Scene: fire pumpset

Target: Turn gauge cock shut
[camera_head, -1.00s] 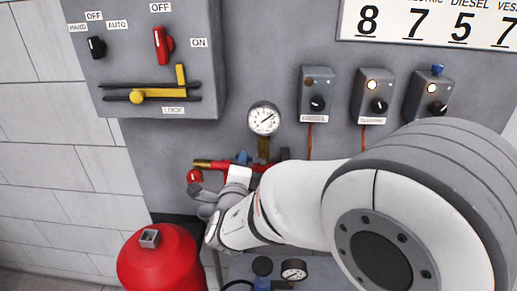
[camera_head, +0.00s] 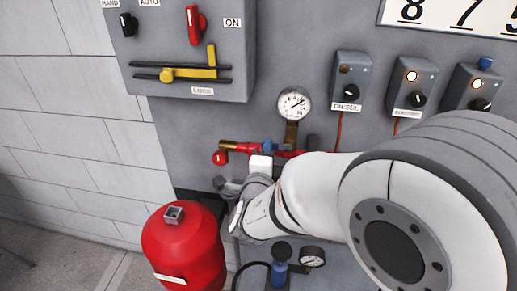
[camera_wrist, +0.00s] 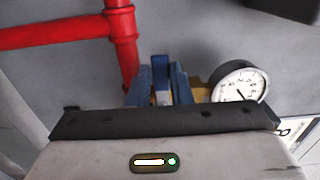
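The pressure gauge (camera_head: 295,104) sits on a brass fitting (camera_head: 291,133) on the grey panel; its dial (camera_wrist: 238,82) also shows in the wrist view. My gripper (camera_wrist: 160,80) points at the pipework left of the gauge, its two blue fingers rising beyond the dark palm. Between them stands a narrow upright blue piece (camera_wrist: 160,70), apparently the cock's handle, with brass behind it. The fingers are very close to its sides; whether they touch is not clear.
A red pipe (camera_wrist: 55,33) joins a vertical red pipe (camera_wrist: 123,50) near my fingers. A red cylinder (camera_head: 187,250) stands below left. Control boxes (camera_head: 351,80) are on the right, a switch cabinet (camera_head: 185,45) at upper left. A small lower gauge (camera_head: 312,257) is under my arm.

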